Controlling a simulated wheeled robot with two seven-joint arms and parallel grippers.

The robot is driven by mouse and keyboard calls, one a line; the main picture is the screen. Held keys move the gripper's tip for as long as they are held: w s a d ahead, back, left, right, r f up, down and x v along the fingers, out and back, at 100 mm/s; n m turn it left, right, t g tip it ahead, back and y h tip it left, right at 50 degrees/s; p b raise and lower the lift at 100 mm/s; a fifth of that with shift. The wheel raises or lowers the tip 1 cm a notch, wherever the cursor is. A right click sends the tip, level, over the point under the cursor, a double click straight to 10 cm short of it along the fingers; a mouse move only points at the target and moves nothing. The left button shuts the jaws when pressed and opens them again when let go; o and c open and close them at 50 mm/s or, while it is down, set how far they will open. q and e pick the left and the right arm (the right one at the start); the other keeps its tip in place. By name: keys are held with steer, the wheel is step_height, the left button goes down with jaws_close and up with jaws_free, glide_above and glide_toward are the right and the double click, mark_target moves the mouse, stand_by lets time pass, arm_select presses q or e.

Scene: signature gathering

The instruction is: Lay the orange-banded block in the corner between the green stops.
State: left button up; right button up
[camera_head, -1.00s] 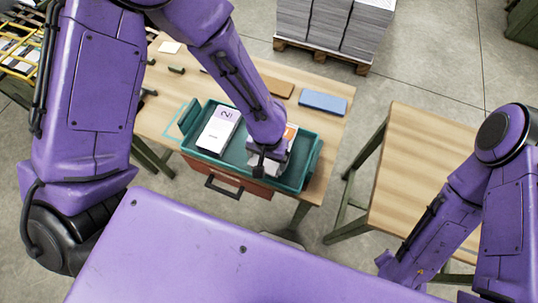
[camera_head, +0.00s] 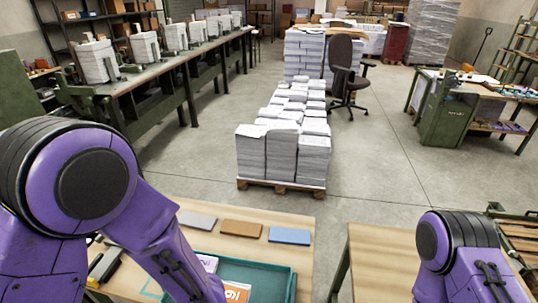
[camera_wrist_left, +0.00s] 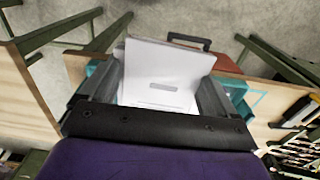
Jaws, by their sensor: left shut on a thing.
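The orange-banded block (camera_head: 237,292) shows at the bottom edge of the head view, in the teal tray (camera_head: 262,270), its lower part cut off. In the left wrist view a white block (camera_wrist_left: 160,85) with a small grey label sits between the two fingers of my left gripper (camera_wrist_left: 157,92), which is shut on it. Its orange band does not show from this side. In the head view my left arm shows but its gripper is cut off. My right gripper is out of view. The green stops cannot be made out; a teal outline (camera_wrist_left: 258,97) shows on the table.
A white block with a purple label (camera_head: 208,262) lies in the tray. Grey (camera_head: 197,219), brown (camera_head: 241,228) and blue (camera_head: 289,235) flat pieces lie along the table's back. A second wooden table (camera_head: 380,265) stands to the right, across a gap. A paper-laden pallet (camera_head: 282,185) stands behind.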

arm_select(q)
steer(key=shift+s+a, duration=0.15)
steer(key=shift+a, duration=0.1)
steer(key=shift+a+r+m, duration=0.2)
steer(key=shift+a+m, duration=0.15)
steer(key=shift+m, duration=0.15)
steer(key=w+a+r+n+b, duration=0.1)
steer(key=w+a+r+b, duration=0.1)
steer(key=w+b, duration=0.3)
steer(key=w+a+r+n+b, duration=0.1)
steer(key=w+b, duration=0.3)
steer(key=w, duration=0.7)
steer(key=shift+a+r+b, duration=0.35)
steer(key=shift+a+r, duration=0.45)
steer(key=shift+w+r, duration=0.1)
steer(key=shift+d, duration=0.1)
